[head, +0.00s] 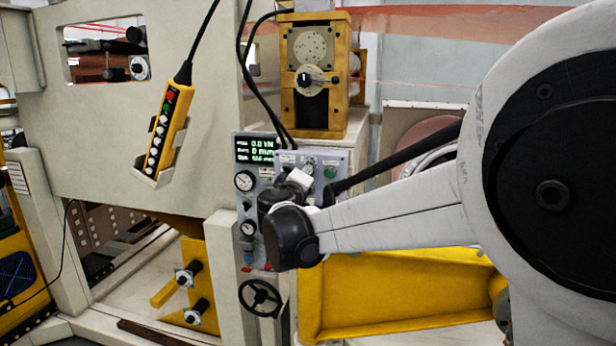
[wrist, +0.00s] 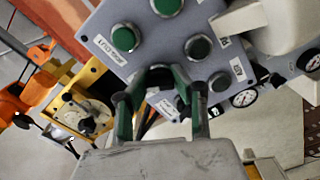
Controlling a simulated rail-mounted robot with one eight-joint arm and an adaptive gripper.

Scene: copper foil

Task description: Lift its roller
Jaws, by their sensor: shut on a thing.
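The grey control panel (head: 243,205) stands in the middle of the head view, with a digital display, gauges and buttons. In the wrist view the panel (wrist: 100,22) is close and tilted, with green buttons and small labels. My gripper (wrist: 160,92) has its two green-and-black fingers on either side of a dark knob or switch (wrist: 158,76) on the panel and is shut on it. In the head view my gripper (head: 309,164) is at the panel's upper right, partly hidden by my wrist. I cannot pick out the roller for certain.
A yellow unit with a dial (head: 297,88) stands above the panel. A yellow pendant with buttons (head: 166,128) hangs at the left. A black handwheel (head: 260,297) is below the panel. A yellow frame (head: 375,285) lies low behind my arm. Gauges (wrist: 244,98) sit beside my fingers.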

